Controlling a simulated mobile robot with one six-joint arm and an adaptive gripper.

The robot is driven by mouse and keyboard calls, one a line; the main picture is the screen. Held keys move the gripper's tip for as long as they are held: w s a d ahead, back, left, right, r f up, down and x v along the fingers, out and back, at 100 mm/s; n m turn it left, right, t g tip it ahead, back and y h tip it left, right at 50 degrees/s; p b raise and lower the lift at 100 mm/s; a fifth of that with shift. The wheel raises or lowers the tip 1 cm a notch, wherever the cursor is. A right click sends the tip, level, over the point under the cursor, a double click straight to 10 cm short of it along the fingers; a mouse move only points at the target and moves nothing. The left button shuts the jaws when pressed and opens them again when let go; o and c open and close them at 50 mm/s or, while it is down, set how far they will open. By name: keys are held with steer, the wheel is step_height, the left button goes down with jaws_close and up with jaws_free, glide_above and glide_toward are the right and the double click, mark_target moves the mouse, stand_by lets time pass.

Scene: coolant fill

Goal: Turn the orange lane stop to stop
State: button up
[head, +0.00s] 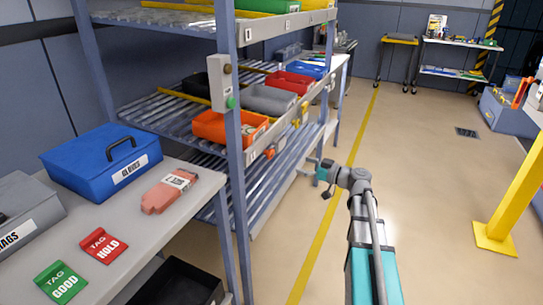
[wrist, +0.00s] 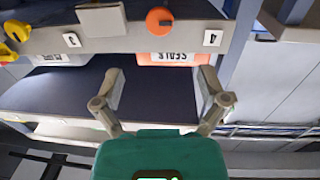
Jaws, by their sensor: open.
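The orange lane stop (wrist: 159,20) is a round knob on the front rail of the rack, at the top middle of the wrist view, beside a label with a number. In the head view the orange lane stop (head: 269,154) sits on the rail near the rack's front post. My gripper (wrist: 161,76) is open and empty, with its two fingers pointing toward the rail. The knob is beyond the fingertips and apart from them. In the head view my gripper (head: 311,168) is in front of the rack, to the right of the knob and slightly lower.
Yellow stops (head: 296,122) sit farther along the rail. An orange bin (head: 216,130) lies on the shelf behind it. A rack post (head: 239,190) stands left of the knob. A table (head: 130,235) with a blue box (head: 85,165) is at left.

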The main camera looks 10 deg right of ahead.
mark_target(272, 155)
steer(key=x, duration=1.2)
steer(key=shift+w+a, duration=0.25)
steer(key=shift+a, duration=0.05)
jaws_close()
